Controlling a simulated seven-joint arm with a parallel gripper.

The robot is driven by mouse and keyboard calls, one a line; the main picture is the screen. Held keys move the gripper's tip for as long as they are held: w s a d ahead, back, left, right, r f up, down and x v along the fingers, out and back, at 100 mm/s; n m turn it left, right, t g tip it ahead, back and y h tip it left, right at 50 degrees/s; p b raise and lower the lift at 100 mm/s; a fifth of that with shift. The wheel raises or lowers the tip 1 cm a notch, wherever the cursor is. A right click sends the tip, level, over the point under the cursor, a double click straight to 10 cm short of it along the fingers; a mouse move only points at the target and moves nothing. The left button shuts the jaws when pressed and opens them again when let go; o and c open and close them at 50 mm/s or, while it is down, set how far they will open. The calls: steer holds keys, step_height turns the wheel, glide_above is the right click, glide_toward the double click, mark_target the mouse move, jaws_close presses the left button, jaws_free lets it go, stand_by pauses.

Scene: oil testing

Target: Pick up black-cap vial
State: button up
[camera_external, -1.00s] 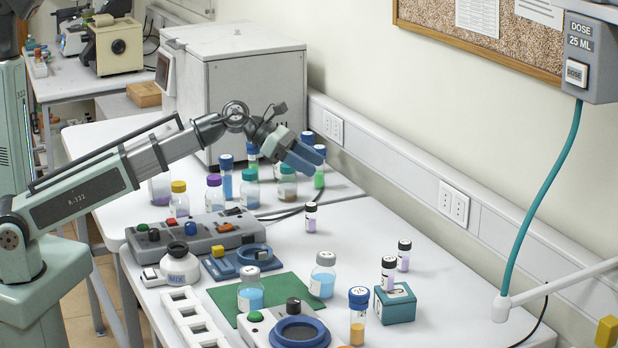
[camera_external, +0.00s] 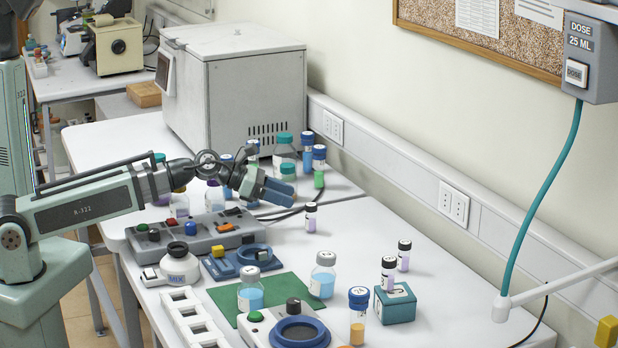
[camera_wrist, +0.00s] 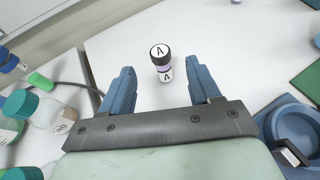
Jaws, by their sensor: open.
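A small black-cap vial (camera_external: 311,217) with a purple band and white label stands upright on the white table. In the wrist view the black-cap vial (camera_wrist: 161,62) shows an "A" on its cap and lies ahead, between the lines of my two fingers. My gripper (camera_external: 286,188) has blue fingers and is above and to the left of this vial in the external view. In the wrist view my gripper (camera_wrist: 160,80) is open and empty. Two more black-cap vials stand to the right, one on the table (camera_external: 404,256) and one at the teal block (camera_external: 388,273).
Several capped bottles, including a green-cap one (camera_external: 285,154), stand behind my gripper near the grey cabinet (camera_external: 245,85). A grey control box (camera_external: 205,236) and a blue device (camera_external: 250,262) are in front. A dark cable (camera_external: 285,216) runs near the vial. Table space right of the vial is clear.

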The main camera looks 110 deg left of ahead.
mark_target(310, 210)
steer(key=shift+f, duration=0.75)
steer(key=shift+w+a+f, duration=0.15)
steer(key=shift+w, duration=0.2)
steer(key=shift+x, duration=3.4)
steer(key=c, duration=1)
